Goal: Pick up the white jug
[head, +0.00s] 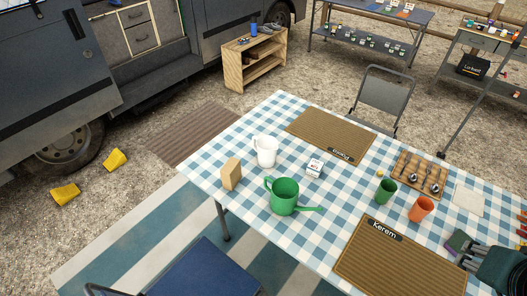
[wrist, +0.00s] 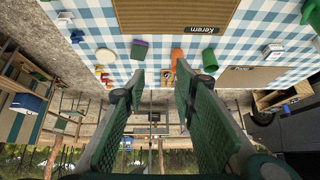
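The white jug (head: 266,151) stands upright on the blue-and-white checked table (head: 232,150), towards its left end in the head view. A green watering can (head: 284,196) stands just in front of it, and a tan block (head: 231,174) is to its left. I cannot make out the jug in the wrist view. My gripper (head: 474,252) is at the right edge of the head view, far from the jug across the table. In the wrist view my gripper (wrist: 158,82) has its two fingers wide apart with nothing between them.
A small white box (head: 314,168) is right of the jug. Two woven mats (head: 330,134) (head: 395,262), a green cup (head: 386,191), an orange cup (head: 421,208) and a wooden board (head: 422,175) lie between jug and gripper. A sponge (wrist: 139,49) is near my gripper. A chair (head: 384,98) stands behind.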

